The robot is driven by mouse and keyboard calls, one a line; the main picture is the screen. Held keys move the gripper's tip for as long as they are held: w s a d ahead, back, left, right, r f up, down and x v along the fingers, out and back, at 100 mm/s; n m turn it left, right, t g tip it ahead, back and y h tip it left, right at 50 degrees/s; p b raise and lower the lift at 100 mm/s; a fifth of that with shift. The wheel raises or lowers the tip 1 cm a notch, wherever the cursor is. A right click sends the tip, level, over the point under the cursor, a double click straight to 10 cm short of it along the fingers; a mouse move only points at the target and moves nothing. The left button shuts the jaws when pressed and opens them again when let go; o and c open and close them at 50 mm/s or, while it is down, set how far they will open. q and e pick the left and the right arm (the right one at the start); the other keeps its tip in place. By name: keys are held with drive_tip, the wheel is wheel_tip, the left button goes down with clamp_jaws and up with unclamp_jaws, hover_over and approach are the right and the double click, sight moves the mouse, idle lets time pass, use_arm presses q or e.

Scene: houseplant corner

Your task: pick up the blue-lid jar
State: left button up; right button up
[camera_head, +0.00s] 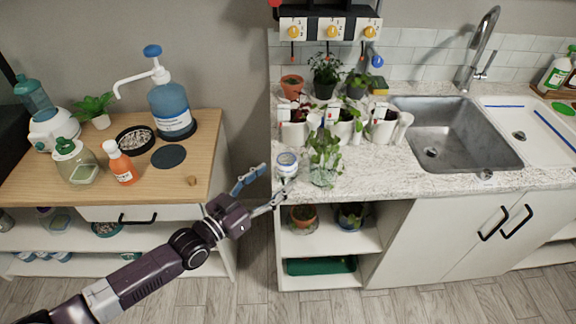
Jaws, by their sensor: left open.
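The lid's colour is hard to make out at this size. My left gripper (275,177) comes in from the lower left with its two fingers spread wide and nothing between them. Its fingertips are just short of the jar, on the near left side; whether one touches it I cannot tell. My right gripper is not in view.
A leafy plant in a glass (323,158) stands close to the right of the jar. White pots (295,133) stand behind it. A sink (455,135) is further right. On the left, a wooden table (205,150) holds bottles, with a gap between it and the counter.

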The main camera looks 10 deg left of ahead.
sight(279, 174)
use_arm(q)
drive_tip(key=shift+w+d+r, duration=0.25)
drive_tip(key=shift+w+d, duration=0.1)
drive_tip(key=shift+w, duration=0.15)
drive_tip(key=p+x, duration=0.1)
drive_tip(key=x, duration=0.2)
drive_tip(key=shift+w+d+f, duration=0.2)
drive_tip(key=shift+w+d, duration=0.2)
drive_tip(key=shift+w, duration=0.15)
drive_tip(key=c, duration=1.1)
drive_tip(key=shift+r, duration=0.1)
drive_tip(key=c, duration=0.3)
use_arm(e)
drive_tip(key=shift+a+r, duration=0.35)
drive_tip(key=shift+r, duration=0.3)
use_arm(q)
drive_tip(key=shift+r, duration=0.1)
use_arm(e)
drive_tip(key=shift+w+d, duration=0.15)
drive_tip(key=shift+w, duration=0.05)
